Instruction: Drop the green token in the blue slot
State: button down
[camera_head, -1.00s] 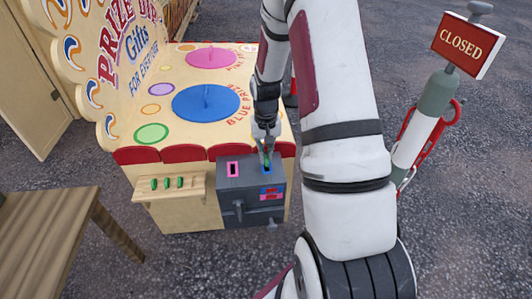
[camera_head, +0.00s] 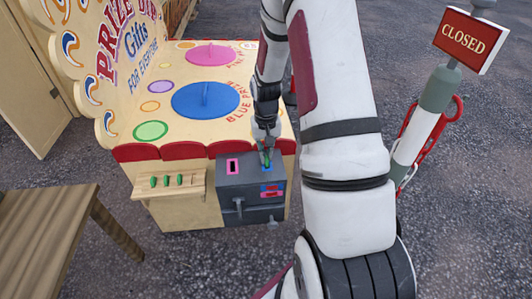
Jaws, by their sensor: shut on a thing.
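My gripper (camera_head: 267,154) points down over the right side of the grey coin box (camera_head: 250,188) on the front of the prize stall. It is shut on a green token (camera_head: 267,161), of which only a small part shows between the fingers. The blue slot (camera_head: 268,168) is on the box's top right, directly under the fingertips and partly hidden by them. I cannot tell whether the token is above the slot or partly in it. A pink slot (camera_head: 233,166) is to its left.
A wooden shelf (camera_head: 148,188) left of the box holds several green tokens (camera_head: 166,181). Blue (camera_head: 190,103) and pink (camera_head: 205,55) discs lie on the stall top. A wooden table (camera_head: 45,215) stands at lower left. A post with a closed sign (camera_head: 462,40) stands at right.

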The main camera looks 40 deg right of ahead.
jog(key=c, duration=1.7)
grip_release()
jog(key=shift+o, duration=0.2)
notch_tip(320, 180, up, 12)
